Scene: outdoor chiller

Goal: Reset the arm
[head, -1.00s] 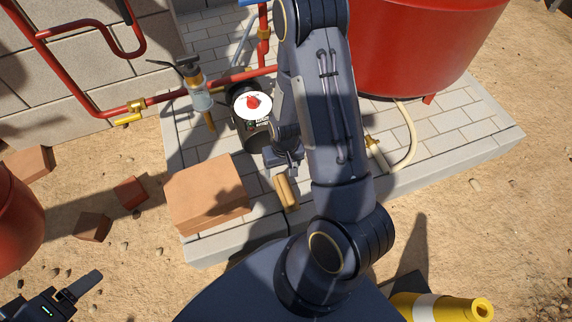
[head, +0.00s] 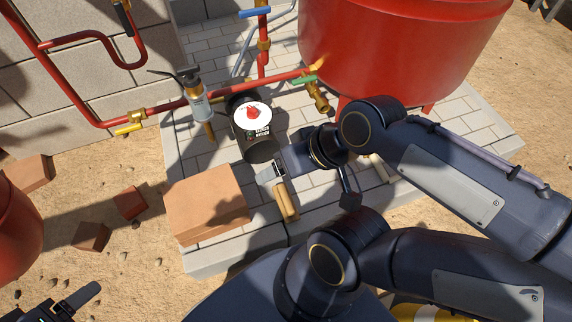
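My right arm reaches in from the right side of the head view. Its gripper (head: 272,172) is beside the dark round pump with a red-and-white top (head: 252,125), just above a tan wooden-looking piece (head: 286,201) on the paving. Whether its fingers are apart or closed, or touch that piece, is too small to tell. My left gripper (head: 75,304) is at the bottom left corner over sandy ground. Only part of it shows, with one dark finger clear, and it is far from the pump and pipes.
A large red tank (head: 400,45) stands behind my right arm. Red pipes (head: 215,87) with valves and a clear bottle-like fitting (head: 197,98) run behind the pump. A terracotta block (head: 207,203) sits on the paved slab's left edge. Open sand with loose bricks lies left.

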